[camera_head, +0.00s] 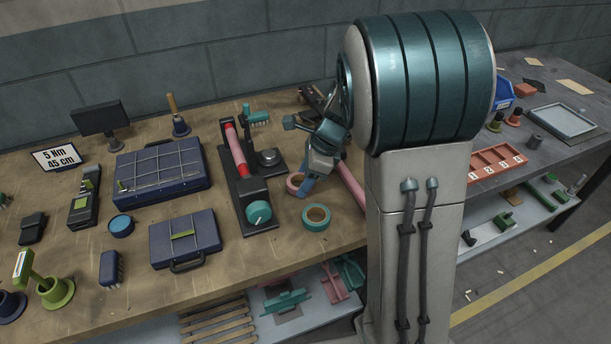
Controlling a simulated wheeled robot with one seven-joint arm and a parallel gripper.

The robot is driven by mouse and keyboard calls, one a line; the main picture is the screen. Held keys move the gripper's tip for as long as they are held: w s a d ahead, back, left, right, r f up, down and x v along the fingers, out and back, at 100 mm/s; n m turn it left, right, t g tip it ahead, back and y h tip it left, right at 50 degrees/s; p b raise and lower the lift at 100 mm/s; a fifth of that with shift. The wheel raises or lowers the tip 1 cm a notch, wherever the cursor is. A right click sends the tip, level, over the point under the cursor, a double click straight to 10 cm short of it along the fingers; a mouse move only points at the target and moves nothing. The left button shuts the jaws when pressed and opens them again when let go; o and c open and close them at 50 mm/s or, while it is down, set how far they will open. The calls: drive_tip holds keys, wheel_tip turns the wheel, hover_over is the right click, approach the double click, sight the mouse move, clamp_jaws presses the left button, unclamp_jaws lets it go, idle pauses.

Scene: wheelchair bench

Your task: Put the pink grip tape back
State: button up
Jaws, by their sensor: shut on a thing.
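The pink grip tape (294,184) is a small pink roll on the wooden bench, right of the black fixture. My gripper (304,188) reaches down over its right side and is shut on it. The fingers hide part of the roll. I cannot tell whether the roll touches the bench or is slightly raised. A teal tape roll (316,217) lies flat just in front, apart from the pink one.
A black fixture (250,203) with a red-pink roller and teal knob stands close left. A pink bar (350,183) lies right, partly behind my arm. Blue cases (185,238) and tools crowd the left. Some bench (345,232) is bare near the front edge.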

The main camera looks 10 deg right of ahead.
drive_tip(key=shift+f, duration=0.4)
drive_tip(key=o, duration=1.1)
drive_tip(key=shift+r, duration=0.1)
drive_tip(key=w+p+v, duration=0.1)
drive_tip(key=p+v, duration=0.1)
drive_tip(key=v, duration=1.1)
drive_tip(key=s+r+n+h+p, duration=0.1)
drive_tip(key=s+r+n+p, duration=0.1)
drive_tip(key=s+n, duration=0.4)
drive_tip(key=s+r+n+t+h+p, duration=0.1)
drive_tip(key=s+r+n+h+p, duration=0.1)
drive_tip(key=s+n, duration=0.5)
drive_tip(key=s+r+n+t+h+p, duration=0.1)
drive_tip(key=s+r+n+p, duration=0.1)
drive_tip(key=s+n+p, duration=0.2)
drive_tip(key=shift+s+d+r+n+p, duration=0.1)
drive_tip(key=shift+s+r+n+p, duration=0.1)
drive_tip(key=shift+s+n, duration=0.5)
drive_tip(key=shift+s+r+n+p, duration=0.15)
drive_tip(key=shift+s+n, duration=0.3)
drive_tip(key=shift+n, duration=0.35)
